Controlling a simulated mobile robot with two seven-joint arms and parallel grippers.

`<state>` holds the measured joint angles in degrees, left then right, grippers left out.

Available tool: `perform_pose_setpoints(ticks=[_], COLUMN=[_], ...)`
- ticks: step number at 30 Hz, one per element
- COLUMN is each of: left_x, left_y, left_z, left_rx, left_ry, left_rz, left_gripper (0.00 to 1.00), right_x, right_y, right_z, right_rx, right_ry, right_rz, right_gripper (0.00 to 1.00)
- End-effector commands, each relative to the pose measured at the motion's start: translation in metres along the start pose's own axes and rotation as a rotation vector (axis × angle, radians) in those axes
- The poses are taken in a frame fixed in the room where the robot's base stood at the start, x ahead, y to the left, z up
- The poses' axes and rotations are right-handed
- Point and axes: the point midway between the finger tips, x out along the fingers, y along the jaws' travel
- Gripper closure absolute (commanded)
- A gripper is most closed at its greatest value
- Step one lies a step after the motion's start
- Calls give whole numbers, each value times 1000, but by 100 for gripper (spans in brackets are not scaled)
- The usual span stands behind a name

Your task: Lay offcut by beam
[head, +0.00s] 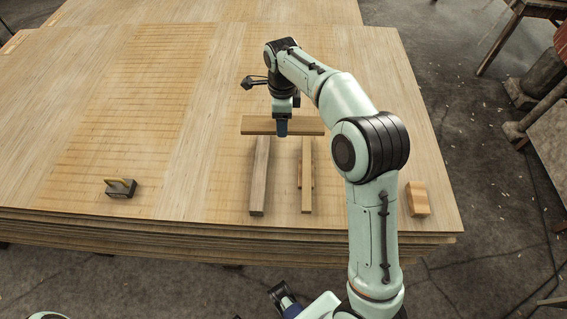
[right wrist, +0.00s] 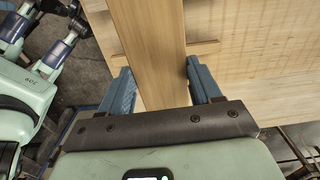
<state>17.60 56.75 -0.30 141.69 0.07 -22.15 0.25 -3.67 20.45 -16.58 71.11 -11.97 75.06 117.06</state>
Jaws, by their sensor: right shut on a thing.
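My right gripper (head: 282,131) is shut on a pale wooden piece, which I take to be the offcut (head: 309,125). The offcut lies crosswise in the head view, and the jaws hold it near its middle. In the right wrist view the piece (right wrist: 150,45) runs between the two fingers (right wrist: 163,90). Below it in the head view lies a darker, greyish beam (head: 259,180), pointing toward me. The offcut overlaps the beam's far end in the picture; I cannot tell whether they touch.
A small block (head: 417,198) is near the right edge of the veneer stack (head: 210,190). A yellow-handled tool (head: 121,187) sits front left. The stack's left middle is clear.

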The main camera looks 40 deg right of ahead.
Motion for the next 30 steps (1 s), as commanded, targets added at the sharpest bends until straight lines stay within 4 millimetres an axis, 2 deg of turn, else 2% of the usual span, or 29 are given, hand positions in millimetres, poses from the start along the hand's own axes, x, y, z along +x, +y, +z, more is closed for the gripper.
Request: perform_pose_setpoints(ticks=[2, 5, 12, 18, 30], left_x=[1, 5, 15, 18, 21], left_y=[0, -2, -5, -5, -6], left_z=[1, 1, 0, -3, -5], left_rx=[0, -1, -2, 0, 1], left_ry=[-3, -5, -3, 5, 12], left_rz=[-1, -1, -1, 1, 2], left_gripper=[57, 57, 57, 57, 57], right_x=[4, 24, 90, 136, 176], right_y=[-1, 0, 0, 0, 0], right_z=[-2, -3, -3, -3, -2], right_rx=[26, 34, 32, 31, 29], right_ry=[1, 3, 4, 4, 2], right_rz=[2, 5, 5, 3, 2], right_gripper=[70, 70, 70, 70, 70])
